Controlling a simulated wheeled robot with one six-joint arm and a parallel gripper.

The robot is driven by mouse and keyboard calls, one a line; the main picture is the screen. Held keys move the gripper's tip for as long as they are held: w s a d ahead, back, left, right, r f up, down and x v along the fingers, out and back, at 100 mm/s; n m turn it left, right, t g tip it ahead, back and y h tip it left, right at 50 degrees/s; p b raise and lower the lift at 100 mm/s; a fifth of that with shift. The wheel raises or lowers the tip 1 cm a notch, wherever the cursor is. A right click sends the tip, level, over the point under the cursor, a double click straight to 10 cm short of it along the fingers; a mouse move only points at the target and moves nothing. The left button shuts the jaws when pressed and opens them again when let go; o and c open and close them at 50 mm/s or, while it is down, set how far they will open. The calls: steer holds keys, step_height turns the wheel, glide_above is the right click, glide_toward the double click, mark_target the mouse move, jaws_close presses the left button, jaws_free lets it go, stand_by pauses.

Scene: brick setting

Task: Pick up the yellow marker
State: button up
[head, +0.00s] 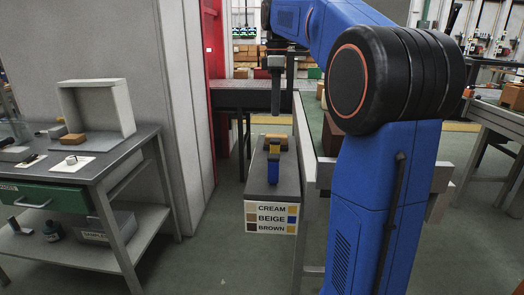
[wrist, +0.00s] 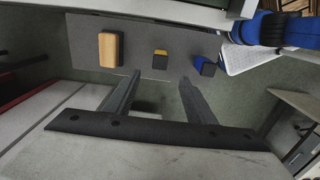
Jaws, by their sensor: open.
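In the wrist view the yellow marker (wrist: 160,53) shows a yellow edge and a dark face, between a tan brick (wrist: 110,49) and the blue marker (wrist: 206,66). My gripper (head: 276,100) hangs above the far end of the bench top. In the wrist view my gripper (wrist: 158,80) has its fingers spread apart with nothing between them. The yellow marker lies just beyond the fingertips there, apart from them.
A label sign (head: 271,217) reading CREAM, BEIGE, BROWN is on the bench's near end. A grey workbench (head: 110,155) with an open box (head: 97,105) stands at left. A red post (head: 215,90) and a dark table (head: 235,97) are behind. Green floor lies between.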

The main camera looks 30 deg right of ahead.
mark_target(275, 151)
step_height(275, 151, down, 17)
steer(key=shift+f, duration=0.15)
stand_by(0.7)
steer(key=shift+c, duration=0.6)
steer(key=c, duration=1)
